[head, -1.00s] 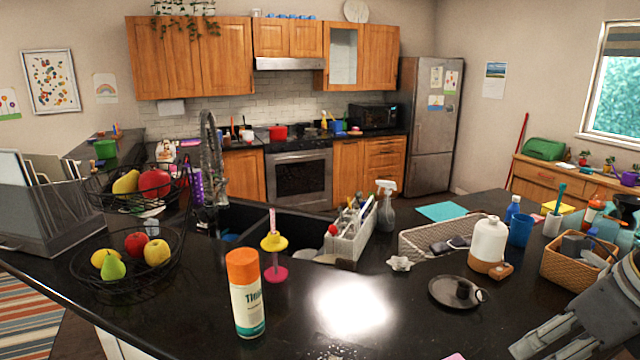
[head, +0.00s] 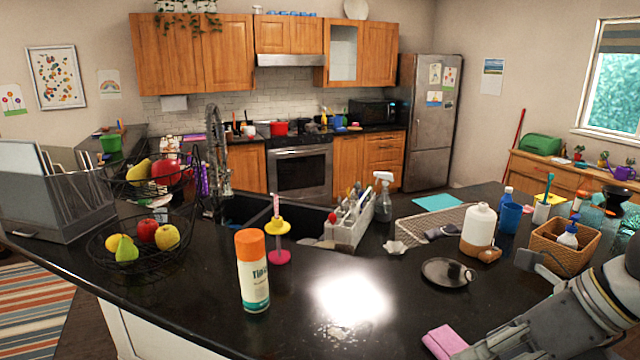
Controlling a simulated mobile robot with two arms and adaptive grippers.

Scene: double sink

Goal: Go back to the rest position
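My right gripper (head: 497,305) comes in at the lower right with its fingers spread apart. One finger reaches toward the wicker basket (head: 533,240), and the other lies low near a pink cloth (head: 443,341) on the black counter. I see nothing held between the fingers. My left gripper is not in view.
A dark round tray (head: 436,271) and a white-brown bottle (head: 478,228) stand left of the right gripper. An orange-capped bottle (head: 253,285), a yellow-pink stand (head: 278,241) and a fruit basket (head: 139,247) stand further left.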

